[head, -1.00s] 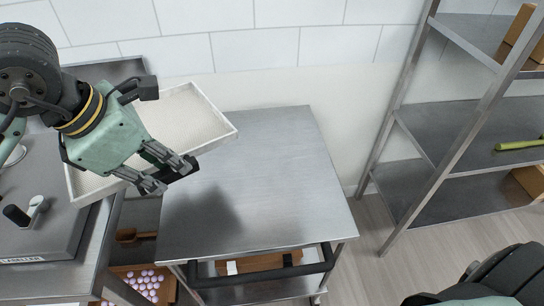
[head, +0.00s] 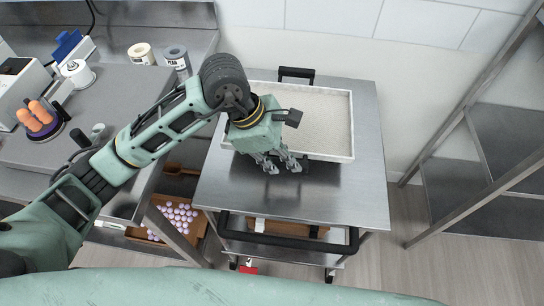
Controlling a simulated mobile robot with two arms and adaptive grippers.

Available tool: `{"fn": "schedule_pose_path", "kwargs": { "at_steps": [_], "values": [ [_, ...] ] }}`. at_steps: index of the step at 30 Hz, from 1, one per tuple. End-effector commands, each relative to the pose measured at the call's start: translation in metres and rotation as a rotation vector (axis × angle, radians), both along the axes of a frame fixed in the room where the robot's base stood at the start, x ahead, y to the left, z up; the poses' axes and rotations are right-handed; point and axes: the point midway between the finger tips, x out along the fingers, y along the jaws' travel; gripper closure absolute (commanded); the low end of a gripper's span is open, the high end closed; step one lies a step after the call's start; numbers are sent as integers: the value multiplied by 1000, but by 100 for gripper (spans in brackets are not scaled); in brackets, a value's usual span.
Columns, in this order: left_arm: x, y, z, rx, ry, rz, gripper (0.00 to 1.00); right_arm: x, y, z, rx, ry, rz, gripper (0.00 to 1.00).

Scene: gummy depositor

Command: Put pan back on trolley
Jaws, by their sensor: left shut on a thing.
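The pan (head: 325,118) is a pale rectangular tray with a white rim and a black handle on its far side. It lies over the steel top of the trolley (head: 365,195); whether it rests fully on the top I cannot tell. My left gripper (head: 283,167) is at the near edge of the pan, shut on it, with the near handle mostly hidden beneath the fingers. The trolley's black push bar (head: 290,238) faces me. My right gripper is not in view.
A box of pinkish round pieces (head: 180,215) sits on a lower shelf. A metal rack (head: 480,150) stands at right. Floor between rack and trolley is clear.

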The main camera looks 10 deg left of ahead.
Motion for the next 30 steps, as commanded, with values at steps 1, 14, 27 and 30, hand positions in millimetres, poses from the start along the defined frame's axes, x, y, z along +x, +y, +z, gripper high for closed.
{"fn": "schedule_pose_path", "kwargs": {
  "at_steps": [1,14,27,30],
  "values": [
    [5,10,-4,0,2,5,100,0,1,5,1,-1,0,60],
    [16,35,-41,-3,3,0,100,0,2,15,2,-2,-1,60],
    [18,34,-62,-3,-5,-1,100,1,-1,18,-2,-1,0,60],
    [18,34,-65,-3,-5,-1,100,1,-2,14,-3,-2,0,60]
  ]
}}
